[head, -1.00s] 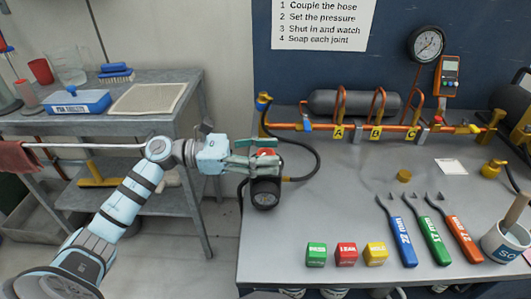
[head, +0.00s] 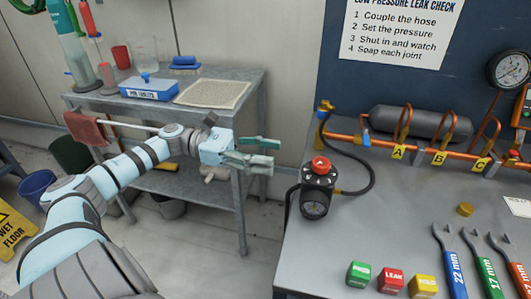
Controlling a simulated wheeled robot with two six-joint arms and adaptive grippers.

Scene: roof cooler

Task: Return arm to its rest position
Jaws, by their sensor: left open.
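My left arm (head: 125,170) comes in from the lower left and stretches up and to the right. My left gripper (head: 270,154) is open and empty, with its two pale green fingers apart. It is in the air by the left edge of the workbench. The black regulator (head: 318,182) with a red top knob (head: 320,165) and a round gauge stands on the bench to the right of the fingers, apart from them. A black hose (head: 366,160) curves from the regulator's area toward the copper pipe. My right gripper is out of view.
A grey side table (head: 215,118) with a blue box (head: 150,89) and a beige mat (head: 212,93) stands behind my left arm. The bench (head: 395,215) holds coloured blocks, wrenches and a pipe rack with A, B, C tags. A yellow wet floor sign (head: 14,235) is at far left.

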